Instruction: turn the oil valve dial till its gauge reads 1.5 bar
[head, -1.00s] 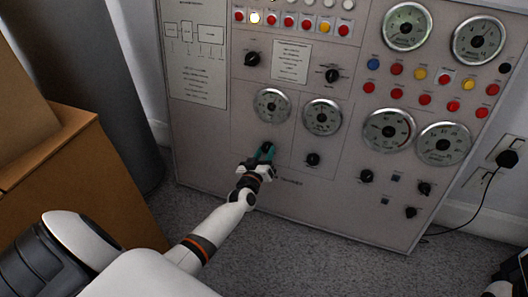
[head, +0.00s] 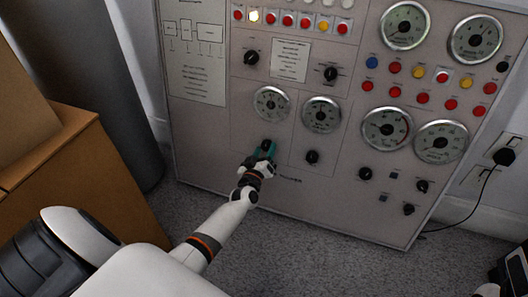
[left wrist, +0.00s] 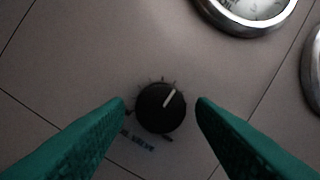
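A round black dial with a white pointer line (left wrist: 161,108) is on the grey panel in the left wrist view. Part of that gauge (left wrist: 258,8) shows in the left wrist view.
Another gauge (head: 321,114) with a black knob (head: 312,157) below it is just to the right. Larger gauges, coloured buttons and more knobs fill the panel's right side. A brown box (head: 75,185) stands at the left. A black part, perhaps of my right arm, shows at the lower right corner.

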